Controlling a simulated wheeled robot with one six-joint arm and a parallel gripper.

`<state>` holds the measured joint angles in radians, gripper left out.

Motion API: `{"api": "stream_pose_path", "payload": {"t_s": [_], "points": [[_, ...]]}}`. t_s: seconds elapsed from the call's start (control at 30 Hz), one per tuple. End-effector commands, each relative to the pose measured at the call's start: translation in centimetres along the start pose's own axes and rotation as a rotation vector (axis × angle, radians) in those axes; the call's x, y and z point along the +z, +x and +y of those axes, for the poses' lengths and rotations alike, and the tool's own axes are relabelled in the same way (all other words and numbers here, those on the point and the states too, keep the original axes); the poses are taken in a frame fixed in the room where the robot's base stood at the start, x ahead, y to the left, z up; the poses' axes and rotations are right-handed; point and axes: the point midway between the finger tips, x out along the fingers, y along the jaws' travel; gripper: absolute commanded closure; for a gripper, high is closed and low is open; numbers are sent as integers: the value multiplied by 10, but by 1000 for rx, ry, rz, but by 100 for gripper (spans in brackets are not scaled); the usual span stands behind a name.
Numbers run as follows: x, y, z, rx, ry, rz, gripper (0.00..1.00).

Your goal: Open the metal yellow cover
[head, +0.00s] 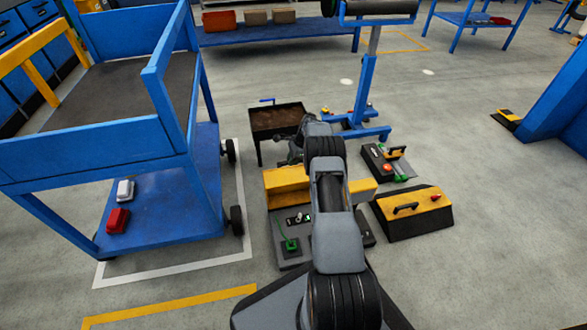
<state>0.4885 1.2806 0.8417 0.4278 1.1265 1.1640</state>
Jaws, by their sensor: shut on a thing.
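A yellow metal cover (287,181) shows on the grey panel (284,222) in front of me, at the middle of the head view. My arm crosses over it and hides its middle; a part of it shows on the right of the arm. My gripper (288,153) is at the cover's far edge, pointing left and down. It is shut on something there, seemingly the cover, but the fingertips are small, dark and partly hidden. How far the cover is tilted is hard to tell.
A green lever (290,244) stands on the panel's near part. A yellow-topped box (413,210) with a black handle and a dark box (387,163) with a red button are at the right. A brown-filled tray (277,120) stands behind. A blue cart (150,190) is left.

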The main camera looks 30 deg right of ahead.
Motion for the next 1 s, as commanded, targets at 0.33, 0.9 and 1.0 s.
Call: {"api": "stream_pose_path", "payload": {"t_s": [0.33, 0.9, 1.0], "points": [[-4, 13, -7, 25, 9, -4, 100], [-4, 12, -9, 23, 7, -4, 68], [-3, 10, -10, 18, 6, -4, 59]]}}
